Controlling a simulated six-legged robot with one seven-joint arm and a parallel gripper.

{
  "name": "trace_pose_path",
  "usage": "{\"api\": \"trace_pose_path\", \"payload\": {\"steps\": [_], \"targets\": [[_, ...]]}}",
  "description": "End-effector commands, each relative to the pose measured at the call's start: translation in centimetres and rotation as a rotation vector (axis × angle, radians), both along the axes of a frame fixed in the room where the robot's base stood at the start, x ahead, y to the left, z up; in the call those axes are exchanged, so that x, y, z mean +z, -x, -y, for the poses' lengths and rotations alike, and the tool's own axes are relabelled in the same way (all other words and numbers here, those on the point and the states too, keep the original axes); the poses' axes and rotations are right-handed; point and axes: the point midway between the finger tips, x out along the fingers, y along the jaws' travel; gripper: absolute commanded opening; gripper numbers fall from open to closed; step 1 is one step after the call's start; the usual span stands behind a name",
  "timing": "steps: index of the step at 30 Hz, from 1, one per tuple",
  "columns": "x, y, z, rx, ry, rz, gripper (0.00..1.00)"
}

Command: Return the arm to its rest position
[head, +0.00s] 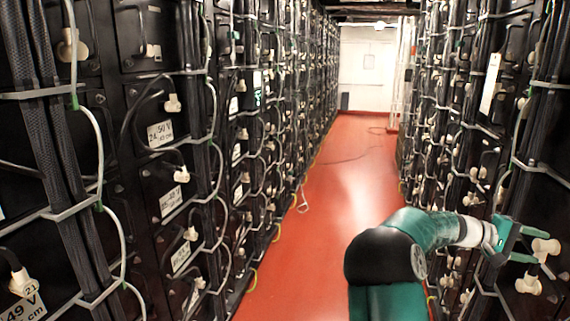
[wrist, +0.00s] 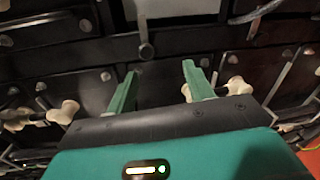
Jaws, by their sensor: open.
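My arm (head: 425,228) reaches from the lower middle of the head view to the right-hand battery rack. My gripper (head: 525,244) is at its end, close to that rack and near cream-coloured connectors (head: 545,248). In the wrist view my gripper (wrist: 160,85) has its two green fingers apart, with nothing between them. The fingers point at the dark rack front. I cannot tell from these views whether a finger touches the rack or a connector.
Battery racks with cables stand on the left (head: 150,150) and right (head: 465,110). A red floor aisle (head: 345,160) runs between them to a white end wall (head: 367,70). A thin cable (head: 345,158) lies on the floor far down. The middle of the aisle is otherwise clear.

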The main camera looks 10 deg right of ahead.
Motion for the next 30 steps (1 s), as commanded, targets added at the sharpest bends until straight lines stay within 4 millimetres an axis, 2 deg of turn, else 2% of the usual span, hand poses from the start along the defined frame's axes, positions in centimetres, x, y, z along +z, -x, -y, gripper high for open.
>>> {"api": "trace_pose_path", "payload": {"steps": [3, 8, 14, 23, 30], "targets": [[-1.4, 1.0, -2.8, 0.001, -0.134, 0.128, 0.52], [-3.5, 1.2, -8.1, 0.025, -0.332, 0.298, 0.52], [-4.7, 0.8, -16.3, 0.086, -0.569, 0.477, 0.52], [-3.9, 1.2, -30.3, 0.235, -0.887, 0.676, 0.52], [-2.4, 3.9, -41.5, 0.384, -1.095, 0.777, 0.52]]}}
